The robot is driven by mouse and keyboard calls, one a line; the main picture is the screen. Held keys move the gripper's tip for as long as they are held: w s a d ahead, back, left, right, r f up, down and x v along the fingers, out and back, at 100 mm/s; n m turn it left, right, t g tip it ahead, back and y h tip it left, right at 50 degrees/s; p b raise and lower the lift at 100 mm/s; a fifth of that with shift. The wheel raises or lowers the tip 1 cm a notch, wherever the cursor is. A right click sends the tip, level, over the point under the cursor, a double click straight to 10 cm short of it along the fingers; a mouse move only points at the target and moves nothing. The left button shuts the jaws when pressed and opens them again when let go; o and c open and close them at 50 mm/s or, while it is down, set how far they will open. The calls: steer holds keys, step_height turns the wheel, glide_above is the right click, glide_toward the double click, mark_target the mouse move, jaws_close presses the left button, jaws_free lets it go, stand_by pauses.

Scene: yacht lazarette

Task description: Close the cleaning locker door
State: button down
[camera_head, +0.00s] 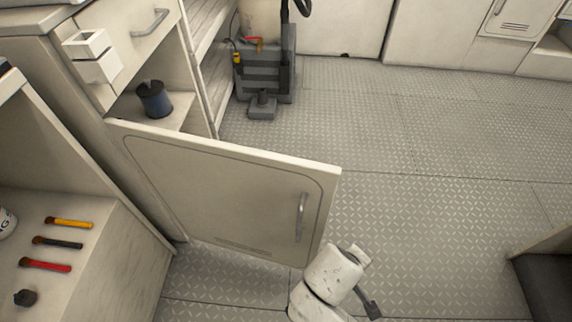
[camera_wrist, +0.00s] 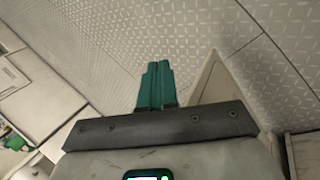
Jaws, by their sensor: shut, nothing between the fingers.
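The cleaning locker door (camera_head: 220,192) is a cream panel that stands wide open, swung out from the cabinet over the floor. Its vertical metal handle (camera_head: 301,216) is near its free edge. The locker's opening behind it shows a shelf with a dark blue container (camera_head: 154,99). My white arm is just right of the door's lower free corner in the head view. My gripper (camera_wrist: 156,68) shows teal fingers together, with nothing between them. A pale panel edge rises right of the fingers in the wrist view; I cannot tell whether it is the door or whether they touch.
A drawer front (camera_head: 142,35) with a handle and a small white holder (camera_head: 92,55) sits above the locker. At left, a counter holds several brushes or tools (camera_head: 45,265). A grey machine (camera_head: 265,70) stands at the back. The patterned floor (camera_head: 430,160) to the right is clear.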

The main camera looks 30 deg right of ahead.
steer(key=w+a+r+n+t+h+p, duration=0.2)
steer(key=w+a+r+h+p, duration=0.15)
steer(key=r, duration=0.35)
steer(key=w+a+r+n+t+h+p, duration=0.2)
steer(key=a+r+t+p, duration=0.1)
steer(key=a+r+p, duration=0.3)
steer(key=n+t+h+p, duration=0.2)
steer(key=n+t+p, duration=0.15)
steer(key=t, duration=0.35)
glide_toward(284, 167)
steer(key=shift+m, duration=0.35)
steer(key=x, duration=0.7)
steer(key=shift+a+b, duration=0.1)
steer(key=shift+b, duration=0.25)
